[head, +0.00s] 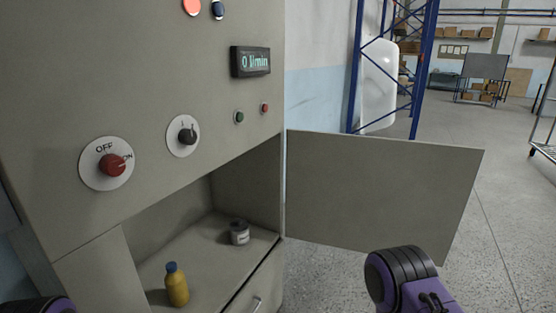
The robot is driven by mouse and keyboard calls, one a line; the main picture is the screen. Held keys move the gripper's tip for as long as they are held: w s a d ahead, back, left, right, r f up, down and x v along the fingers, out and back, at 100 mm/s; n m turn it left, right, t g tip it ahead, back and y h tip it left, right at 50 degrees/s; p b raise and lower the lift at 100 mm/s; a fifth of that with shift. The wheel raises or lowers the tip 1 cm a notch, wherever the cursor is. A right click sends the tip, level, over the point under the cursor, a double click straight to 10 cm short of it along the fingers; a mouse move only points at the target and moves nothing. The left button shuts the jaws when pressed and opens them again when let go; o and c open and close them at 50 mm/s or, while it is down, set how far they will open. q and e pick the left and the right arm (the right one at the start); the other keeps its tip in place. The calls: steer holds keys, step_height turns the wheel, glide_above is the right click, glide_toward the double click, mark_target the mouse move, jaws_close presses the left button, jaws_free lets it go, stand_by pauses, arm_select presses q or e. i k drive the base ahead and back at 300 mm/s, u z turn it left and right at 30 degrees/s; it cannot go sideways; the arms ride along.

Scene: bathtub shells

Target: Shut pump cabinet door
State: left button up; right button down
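The grey pump cabinet (225,90) fills the left side of the head view. Its door (380,190) stands wide open, hinged on the right edge of the opening and swung out to the right. The compartment behind it is open to view. A yellow bottle with a blue cap (177,288) and a small grey-white jar (240,233) stand inside on its floor. A purple and black part of my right arm shows at the bottom, in front of the door's lower edge. A sliver of my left arm shows at the bottom left corner. Neither gripper's fingers are in view.
The cabinet front carries a red OFF/ON switch (113,165), a black knob (187,136), small buttons and a display (250,62). A drawer handle (257,304) lies below the opening. A blue rack (395,70) stands behind the door. Open floor (500,215) lies to the right.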

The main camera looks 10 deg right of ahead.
mark_target(366, 193)
steer(key=k, duration=1)
steer(key=z, duration=1.9)
steer(key=i, duration=6.2)
steer(key=u, duration=4.65)
steer(key=i, duration=0.5)
steer(key=z, duration=0.05)
